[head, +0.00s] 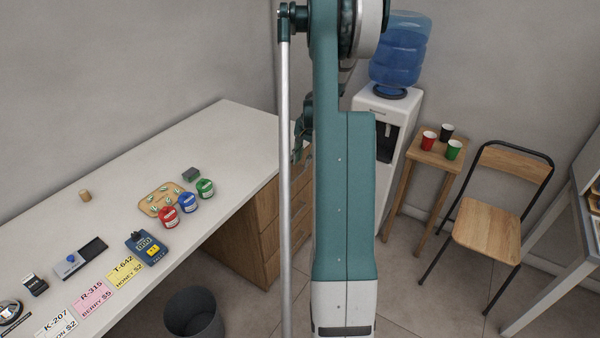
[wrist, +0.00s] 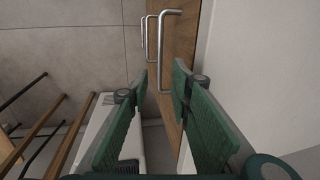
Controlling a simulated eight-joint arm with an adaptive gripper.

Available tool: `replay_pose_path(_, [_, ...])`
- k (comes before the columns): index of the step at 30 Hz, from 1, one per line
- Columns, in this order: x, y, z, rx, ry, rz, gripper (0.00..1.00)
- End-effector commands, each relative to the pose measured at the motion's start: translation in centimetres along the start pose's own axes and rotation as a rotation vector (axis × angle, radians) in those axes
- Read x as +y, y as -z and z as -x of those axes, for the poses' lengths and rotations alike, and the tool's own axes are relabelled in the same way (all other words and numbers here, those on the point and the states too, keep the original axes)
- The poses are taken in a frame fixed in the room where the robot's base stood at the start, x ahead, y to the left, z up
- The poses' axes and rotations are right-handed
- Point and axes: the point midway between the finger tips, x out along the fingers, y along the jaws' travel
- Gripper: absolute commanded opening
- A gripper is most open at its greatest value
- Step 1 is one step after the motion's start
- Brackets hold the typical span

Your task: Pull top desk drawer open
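The wooden drawer unit (head: 267,228) stands under the far end of the white desk; my arm hides part of its front in the head view. In the wrist view its wooden front (wrist: 184,30) carries several silver bar handles. The nearest handle (wrist: 162,60), beside the white surface at right, seems to be the top drawer's. My gripper (wrist: 158,86) is open, with green pads on either side of that handle's lower end. I cannot tell whether they touch it. In the head view my gripper (head: 301,140) is partly hidden by my arm near the desk's far corner. No drawer visibly stands out.
The white desktop (head: 215,130) holds jars, a tray and cards. A dark bin (head: 193,313) stands below it. A water cooler (head: 385,105), a stool with cups (head: 436,153) and a chair (head: 487,225) stand to the right. Some floor between them and the desk is clear.

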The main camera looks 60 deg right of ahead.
Motion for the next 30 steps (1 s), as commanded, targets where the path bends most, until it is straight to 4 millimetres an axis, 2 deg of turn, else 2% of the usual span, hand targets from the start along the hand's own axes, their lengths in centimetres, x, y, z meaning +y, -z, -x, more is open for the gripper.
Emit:
replay_pose_path(14, [0.0, 0.0, -0.6, 0.000, 0.000, 0.000, 0.22])
replay_pose_path(30, [0.0, 0.0, -6.4, 0.000, 0.000, 0.000, 0.22])
